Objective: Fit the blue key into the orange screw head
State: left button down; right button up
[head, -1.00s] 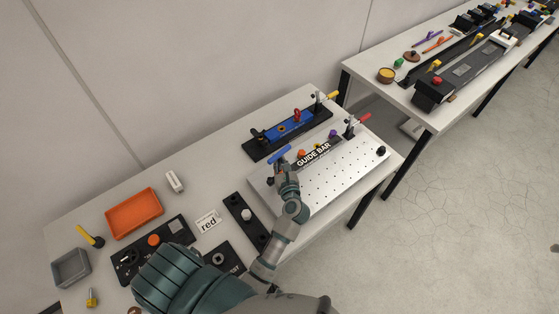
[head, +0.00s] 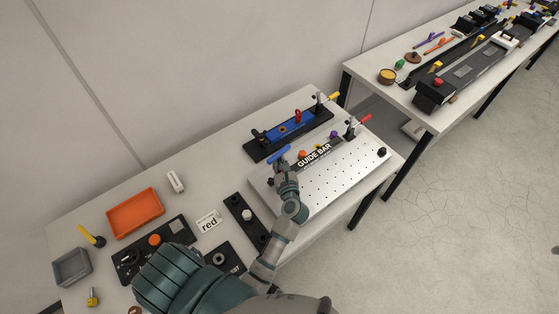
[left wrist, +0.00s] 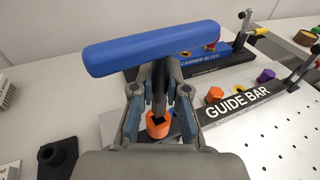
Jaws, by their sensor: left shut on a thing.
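The blue key (left wrist: 155,46) has a long blue bar handle and a dark shaft. In the left wrist view its shaft runs down between the fingers of my left gripper (left wrist: 160,100), which is shut on it. An orange screw head (left wrist: 158,127) with a dark socket shows just below the fingers, close to the shaft's line. I cannot tell whether the shaft tip is in the socket. In the head view the blue key (head: 279,154) tops my left gripper (head: 284,168) at the plate's back left; that screw head is hidden there. My right gripper is not in view.
The guide bar (head: 315,154) stands on the perforated metal plate (head: 335,180), with an orange and a purple knob behind it. A blue carrier block (head: 290,130) lies farther back. An orange tray (head: 134,213) and black fixtures stand at left.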

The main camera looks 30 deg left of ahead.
aim_at(279, 168)
pick_arm(q)
jog(key=shift+f+b, duration=1.4)
jog(key=shift+f, duration=0.25)
jog(key=c, duration=1.1)
grip_release()
jog(key=shift+r, duration=0.1)
jog(key=v, duration=0.5)
jog(key=shift+d, duration=0.1)
jog(key=shift+s, duration=0.1)
jog(key=f+v, duration=0.1)
jog(key=v, duration=0.7)
jog(key=shift+r, duration=0.4)
jog(key=shift+d, duration=0.1)
